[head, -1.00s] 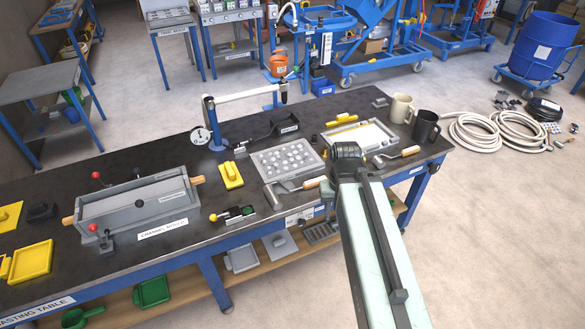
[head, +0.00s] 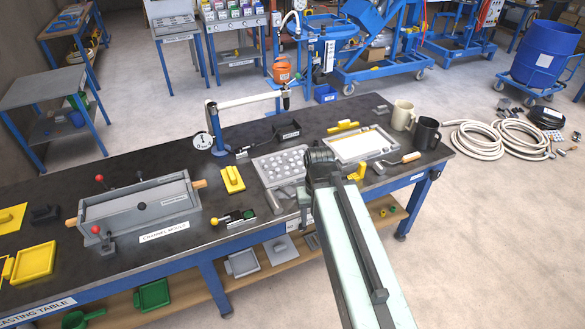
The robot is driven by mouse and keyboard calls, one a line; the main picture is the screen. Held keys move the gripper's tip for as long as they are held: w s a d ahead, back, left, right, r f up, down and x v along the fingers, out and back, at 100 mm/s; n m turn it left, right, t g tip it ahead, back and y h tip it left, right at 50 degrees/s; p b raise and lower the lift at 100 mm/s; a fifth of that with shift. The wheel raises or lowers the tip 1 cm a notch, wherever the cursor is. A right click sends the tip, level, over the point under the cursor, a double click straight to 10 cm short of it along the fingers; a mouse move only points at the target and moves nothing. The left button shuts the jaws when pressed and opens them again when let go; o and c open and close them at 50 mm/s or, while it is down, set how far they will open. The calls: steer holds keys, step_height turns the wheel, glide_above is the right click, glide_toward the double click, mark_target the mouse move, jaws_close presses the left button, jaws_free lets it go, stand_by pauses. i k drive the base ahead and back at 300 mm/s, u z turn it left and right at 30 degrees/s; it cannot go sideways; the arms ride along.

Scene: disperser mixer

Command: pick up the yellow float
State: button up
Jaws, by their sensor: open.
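The yellow float (head: 232,180), a small flat plate with a raised handle, lies on the dark casting table between the grey channel mould and the tray of round pieces. Nothing covers it. My gripper (head: 304,209) hangs at the end of my arm, over the table's front edge, to the right of the float and clearly apart from it. It is open and holds nothing that I can see. Its fingertips are small and partly hidden by the arm.
The channel mould (head: 138,210) stands left of the float. A small yellow-knobbed device (head: 234,217) lies in front. A dial gauge stand (head: 211,132) rises behind, its white arm reaching right. The round-piece tray (head: 272,164) is at right. Other yellow pieces (head: 35,262) lie far left.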

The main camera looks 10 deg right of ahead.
mark_target(233, 181)
steer(key=z, duration=1.6)
steer(key=i, duration=1.55)
steer(key=u, duration=4.1)
steer(key=i, duration=0.15)
steer(key=u, duration=0.35)
